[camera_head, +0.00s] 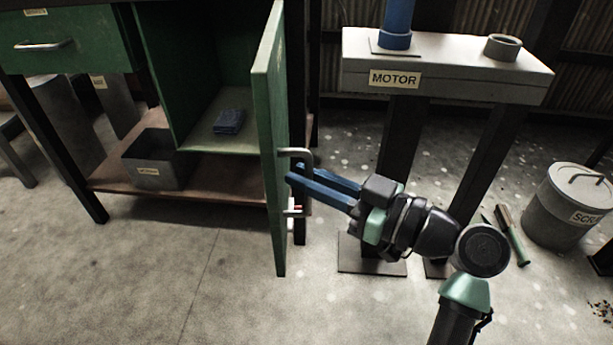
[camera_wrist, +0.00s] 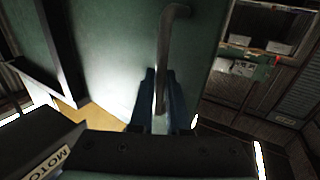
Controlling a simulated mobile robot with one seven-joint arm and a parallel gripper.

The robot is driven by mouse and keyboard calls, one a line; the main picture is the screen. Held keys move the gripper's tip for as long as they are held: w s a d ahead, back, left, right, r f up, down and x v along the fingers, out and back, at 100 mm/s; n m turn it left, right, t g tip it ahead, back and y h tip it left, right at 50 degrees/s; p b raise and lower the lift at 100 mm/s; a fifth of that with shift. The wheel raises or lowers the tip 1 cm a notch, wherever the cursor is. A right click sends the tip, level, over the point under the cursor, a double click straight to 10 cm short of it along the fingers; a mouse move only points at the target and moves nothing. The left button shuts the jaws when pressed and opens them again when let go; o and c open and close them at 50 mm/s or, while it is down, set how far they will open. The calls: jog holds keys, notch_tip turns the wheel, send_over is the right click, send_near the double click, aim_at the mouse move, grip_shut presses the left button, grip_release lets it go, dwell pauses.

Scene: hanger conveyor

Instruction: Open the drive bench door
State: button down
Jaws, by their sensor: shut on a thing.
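The drive bench door (camera_head: 269,130) is a green panel on the bench and stands swung wide open, seen nearly edge-on in the head view. Its metal handle (camera_head: 306,160) is on the outer face, toward my gripper. My gripper (camera_head: 291,178) has blue fingers that reach the handle from the right. In the wrist view the handle (camera_wrist: 168,60) runs down between the blue fingers, which are shut on it. The door face (camera_wrist: 110,50) fills the upper middle of that view. The cupboard inside is exposed, with a dark blue item (camera_head: 229,121) on its floor.
A grey bin (camera_head: 158,160) stands on the bench's lower shelf. A closed green drawer (camera_head: 70,42) is at upper left. A scrap can (camera_head: 568,205) stands far right. Floor at front left is clear.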

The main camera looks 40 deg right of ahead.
jog(key=c, duration=0.9)
grip_release()
jog(key=p+v, duration=0.6)
jog(key=v, duration=0.7)
